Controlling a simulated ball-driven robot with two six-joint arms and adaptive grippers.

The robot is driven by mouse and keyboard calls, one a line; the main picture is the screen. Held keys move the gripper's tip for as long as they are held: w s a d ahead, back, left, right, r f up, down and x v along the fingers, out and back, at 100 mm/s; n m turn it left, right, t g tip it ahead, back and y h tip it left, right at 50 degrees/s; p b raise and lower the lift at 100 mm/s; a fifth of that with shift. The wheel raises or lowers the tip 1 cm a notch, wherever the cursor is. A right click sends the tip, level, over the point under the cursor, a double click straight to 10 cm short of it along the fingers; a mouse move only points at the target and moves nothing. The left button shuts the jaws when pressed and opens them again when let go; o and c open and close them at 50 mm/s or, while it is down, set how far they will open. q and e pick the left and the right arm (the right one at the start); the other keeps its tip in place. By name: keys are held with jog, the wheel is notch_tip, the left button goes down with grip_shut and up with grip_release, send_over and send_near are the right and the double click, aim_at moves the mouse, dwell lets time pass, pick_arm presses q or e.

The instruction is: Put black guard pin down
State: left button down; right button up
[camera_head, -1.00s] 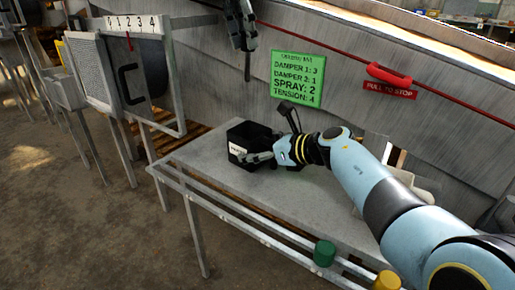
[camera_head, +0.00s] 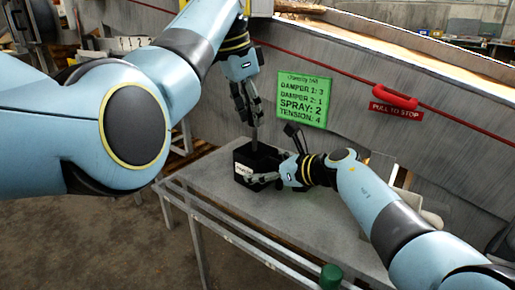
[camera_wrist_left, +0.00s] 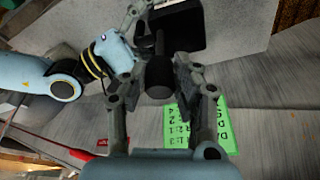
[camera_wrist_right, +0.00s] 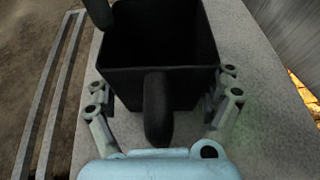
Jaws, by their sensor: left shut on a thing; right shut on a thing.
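The black guard pin (camera_wrist_left: 157,78) is between the fingers of my left gripper (camera_wrist_left: 160,92) in the left wrist view. In the head view my left gripper (camera_head: 246,116) points down just above an open black box (camera_head: 245,172), and the pin's thin shaft (camera_head: 254,136) hangs toward the box opening. I cannot tell whether its tip is inside. My right gripper (camera_head: 268,179) is shut on the box, which stands on the grey table. In the right wrist view the box (camera_wrist_right: 160,85) sits between the fingers, with a black handle toward the camera; its inside is dark.
The grey metal table (camera_head: 300,215) has free room in front of and right of the box. A slanted metal wall behind carries a green sign (camera_head: 304,99) and a red pull handle (camera_head: 394,96). A rail runs along the table's front, with a green knob (camera_head: 331,277).

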pick_arm(q)
notch_tip(320, 180, down, 8)
jog(key=shift+r, duration=0.15)
dwell(0.3)
jog(key=c, duration=1)
grip_release()
jog(key=shift+f, duration=0.2)
jog(key=shift+r, duration=0.3)
jog(key=v, duration=1.1)
jog(key=shift+a+r, duration=0.15)
jog(key=shift+r, duration=0.25)
